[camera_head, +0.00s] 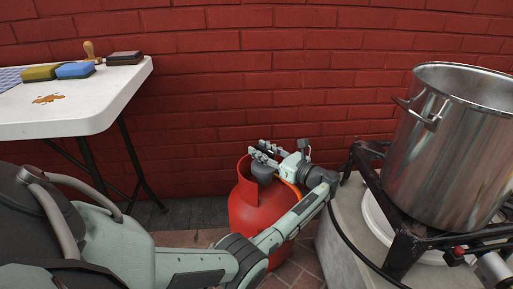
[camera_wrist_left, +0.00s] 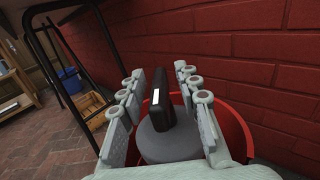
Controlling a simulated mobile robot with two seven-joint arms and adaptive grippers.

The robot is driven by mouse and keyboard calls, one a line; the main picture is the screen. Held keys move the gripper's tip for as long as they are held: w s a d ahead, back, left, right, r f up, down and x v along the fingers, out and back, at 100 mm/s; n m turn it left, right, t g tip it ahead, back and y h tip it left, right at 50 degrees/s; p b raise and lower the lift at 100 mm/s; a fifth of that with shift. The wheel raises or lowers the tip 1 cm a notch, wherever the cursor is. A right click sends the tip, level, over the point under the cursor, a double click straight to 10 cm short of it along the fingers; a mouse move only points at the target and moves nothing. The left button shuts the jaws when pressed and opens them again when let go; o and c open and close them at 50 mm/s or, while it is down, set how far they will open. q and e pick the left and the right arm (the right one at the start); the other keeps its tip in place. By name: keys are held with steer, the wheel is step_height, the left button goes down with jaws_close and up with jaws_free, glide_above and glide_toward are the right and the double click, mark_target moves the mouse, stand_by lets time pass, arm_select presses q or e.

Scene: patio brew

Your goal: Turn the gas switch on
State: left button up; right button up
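A red gas bottle (camera_head: 245,220) stands on the floor between the white table and the burner stand. In the left wrist view, a grey regulator (camera_wrist_left: 165,143) sits inside its red collar (camera_wrist_left: 235,130). A black switch (camera_wrist_left: 170,92) with a small white mark stands up from the regulator. My left gripper (camera_head: 263,153) is over the top of the bottle. In the left wrist view its fingers (camera_wrist_left: 163,98) are apart, one on each side of the switch. The switch looks nearer the right finger; I cannot tell whether they touch. My right gripper is not in view.
A steel pot (camera_head: 440,150) stands on a black burner frame (camera_head: 400,245) at the right. A black hose (camera_head: 355,248) runs along the concrete block. A white table (camera_head: 100,105) with sponges (camera_head: 75,70) is at the left. The red brick wall (camera_head: 220,80) is close behind.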

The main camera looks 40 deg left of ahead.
mark_target(274, 156)
arm_select(q)
steer(key=d, duration=0.9)
steer(key=shift+s+d, duration=0.2)
steer(key=shift+d, duration=0.15)
